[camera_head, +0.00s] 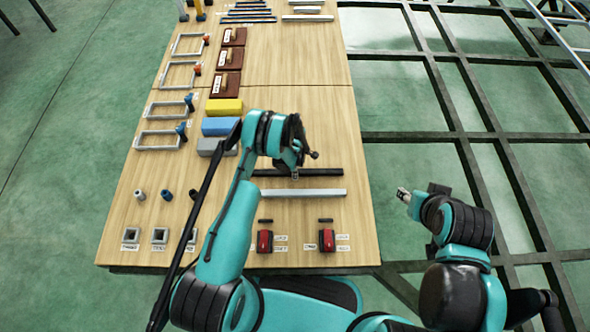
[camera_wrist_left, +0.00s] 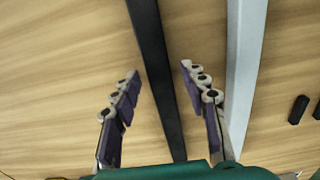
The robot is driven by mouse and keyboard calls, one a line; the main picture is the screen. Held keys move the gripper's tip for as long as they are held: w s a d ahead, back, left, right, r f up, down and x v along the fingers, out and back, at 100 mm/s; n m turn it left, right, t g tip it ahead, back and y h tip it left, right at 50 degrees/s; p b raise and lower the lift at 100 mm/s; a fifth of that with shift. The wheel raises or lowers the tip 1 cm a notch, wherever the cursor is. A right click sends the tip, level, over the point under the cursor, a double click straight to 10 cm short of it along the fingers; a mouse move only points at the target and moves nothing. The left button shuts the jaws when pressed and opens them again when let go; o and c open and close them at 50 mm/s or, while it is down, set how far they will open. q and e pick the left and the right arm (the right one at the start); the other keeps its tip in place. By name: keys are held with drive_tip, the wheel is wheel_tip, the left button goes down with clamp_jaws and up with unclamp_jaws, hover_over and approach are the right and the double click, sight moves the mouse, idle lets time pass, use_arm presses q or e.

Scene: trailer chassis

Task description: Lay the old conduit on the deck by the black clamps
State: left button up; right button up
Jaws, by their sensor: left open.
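A long black bar (camera_head: 322,172) and a light grey bar (camera_head: 318,192) lie side by side on the wooden deck (camera_head: 300,90); I cannot tell which is the old conduit. My left gripper (camera_head: 295,174) is open above the black bar. In the left wrist view the open gripper (camera_wrist_left: 160,70) has its fingers on either side of the black bar (camera_wrist_left: 152,50), with the grey bar (camera_wrist_left: 244,60) just right of them. Two small black pieces, perhaps the clamps, lie in front of the bars (camera_head: 265,221). My right gripper (camera_head: 404,195) is off the deck's right side; its jaws are unclear.
Two red-and-black tools (camera_head: 265,241) with labels lie near the front edge. Yellow (camera_head: 224,107), blue (camera_head: 220,126) and grey blocks and several metal frames (camera_head: 160,139) stand at left. A dark chassis frame (camera_head: 470,150) spans the right. The deck's right middle is clear.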

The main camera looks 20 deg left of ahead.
use_arm(q)
wheel_tip(320, 180, up, 27)
drive_tip(key=m+t+p, duration=0.1)
drive_tip(key=m+p, duration=0.3)
drive_tip(key=s+r+m+t, duration=0.1)
drive_tip(key=s+r+m, duration=0.2)
drive_tip(key=r, duration=0.5)
drive_tip(key=s+r+m+t, duration=0.1)
drive_tip(key=s+r+m, duration=0.2)
drive_tip(key=r, duration=0.5)
drive_tip(key=s+r+m+t, duration=0.2)
drive_tip(key=s+r+m, duration=0.2)
drive_tip(key=s, duration=0.6)
drive_tip(key=s+r+m+t, duration=0.2)
drive_tip(key=s+r+m, duration=0.2)
drive_tip(key=s+m, duration=0.3)
drive_tip(key=s, duration=0.3)
